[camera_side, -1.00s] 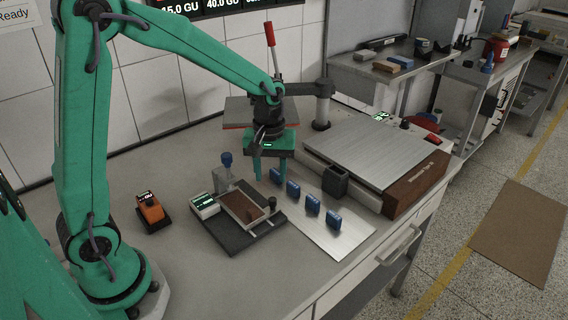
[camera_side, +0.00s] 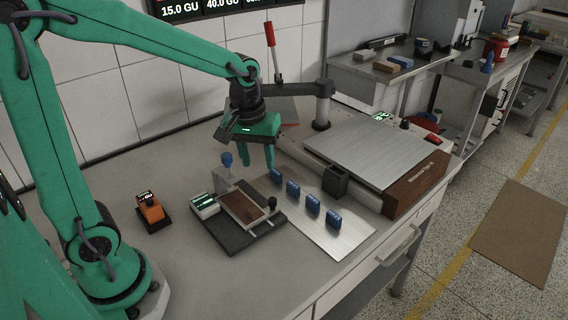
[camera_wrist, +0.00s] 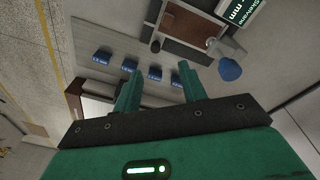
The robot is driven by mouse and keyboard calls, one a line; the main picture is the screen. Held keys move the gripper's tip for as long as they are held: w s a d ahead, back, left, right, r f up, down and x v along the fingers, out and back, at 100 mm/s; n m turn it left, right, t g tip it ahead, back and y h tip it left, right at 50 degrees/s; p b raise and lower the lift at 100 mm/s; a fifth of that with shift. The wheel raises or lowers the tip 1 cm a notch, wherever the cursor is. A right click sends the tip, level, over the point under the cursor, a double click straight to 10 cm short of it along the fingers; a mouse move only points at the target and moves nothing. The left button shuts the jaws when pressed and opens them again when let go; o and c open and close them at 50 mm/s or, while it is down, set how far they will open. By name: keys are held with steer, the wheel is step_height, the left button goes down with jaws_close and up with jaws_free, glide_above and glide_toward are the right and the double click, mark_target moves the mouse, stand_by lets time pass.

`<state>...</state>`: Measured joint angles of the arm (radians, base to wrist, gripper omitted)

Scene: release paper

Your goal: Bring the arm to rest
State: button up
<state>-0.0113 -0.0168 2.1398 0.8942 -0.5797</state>
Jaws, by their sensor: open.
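My gripper (camera_side: 257,163) is green with a dark wrist and hangs above the bench, behind the dark fixture, tilted a little. Its two fingers stand apart with nothing between them. In the wrist view the open fingers (camera_wrist: 158,70) point toward the row of blue blocks and the fixture. The arm reaches in from the left of the side view.
The dark fixture (camera_side: 228,238) holds a brown plate (camera_side: 243,209), with a digital gauge (camera_side: 204,204) beside it. Several blue blocks (camera_side: 312,205) stand on a metal sheet (camera_side: 340,243). A red-handled press (camera_side: 270,45), a flat machine (camera_side: 365,150) and an orange device (camera_side: 151,210) stand around.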

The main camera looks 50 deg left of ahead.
steer(key=s+r+m+t, duration=0.4)
steer(key=s+r+m, duration=0.2)
steer(key=s, duration=0.7)
steer(key=shift+d+r+m, duration=0.2)
steer(key=shift+r+m, duration=0.2)
steer(key=shift+r, duration=0.2)
